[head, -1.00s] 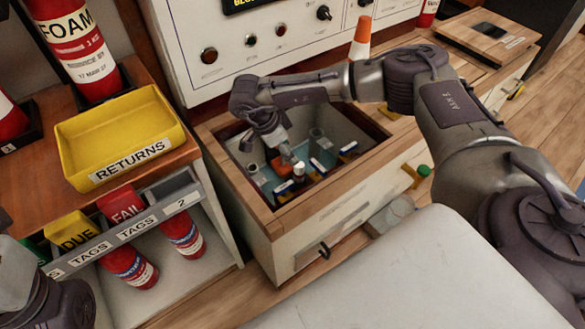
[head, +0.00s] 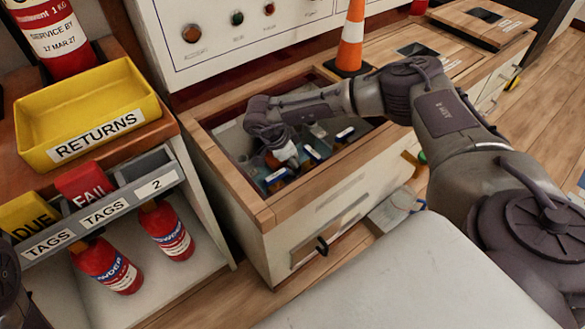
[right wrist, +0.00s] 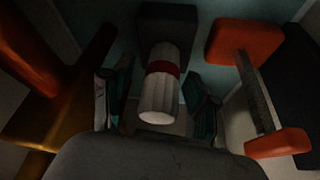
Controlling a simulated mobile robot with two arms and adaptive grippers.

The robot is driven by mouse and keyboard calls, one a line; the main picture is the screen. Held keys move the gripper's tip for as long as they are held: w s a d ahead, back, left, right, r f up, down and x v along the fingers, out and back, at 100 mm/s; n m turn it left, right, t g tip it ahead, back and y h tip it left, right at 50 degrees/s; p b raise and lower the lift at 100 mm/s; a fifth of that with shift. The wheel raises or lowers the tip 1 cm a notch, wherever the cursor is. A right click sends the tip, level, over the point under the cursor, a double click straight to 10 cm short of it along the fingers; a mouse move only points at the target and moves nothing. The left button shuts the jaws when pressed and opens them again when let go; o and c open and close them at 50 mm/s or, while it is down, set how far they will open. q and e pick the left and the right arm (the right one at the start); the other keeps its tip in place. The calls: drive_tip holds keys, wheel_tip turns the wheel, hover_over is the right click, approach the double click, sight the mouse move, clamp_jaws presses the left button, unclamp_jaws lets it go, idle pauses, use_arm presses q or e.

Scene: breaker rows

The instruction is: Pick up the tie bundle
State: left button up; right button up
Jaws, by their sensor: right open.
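The tie bundle (right wrist: 161,92), a white ribbed bundle with a red band, stands out in the middle of the right wrist view. My right gripper (right wrist: 158,103) is open, with one dark green-padded finger on each side of the bundle. I cannot tell whether either finger touches it. In the head view my right gripper (head: 281,150) reaches down into the open wooden-rimmed bin (head: 262,213). There my wrist hides much of the bundle. My left gripper is not in view; only a dark part of my left arm shows at the lower left edge.
Orange-handled tools (right wrist: 247,42) lie close to the right finger, and an orange and brown item (right wrist: 38,80) is at the left. Small blue and white items (head: 278,178) crowd the bin. A traffic cone (head: 351,40) stands behind it. A yellow returns tray (head: 85,100) is left.

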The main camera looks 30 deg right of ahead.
drive_tip(key=shift+d+f, duration=0.15)
drive_tip(key=shift+f, duration=0.25)
clamp_jaws()
drive_tip(key=shift+r, duration=0.15)
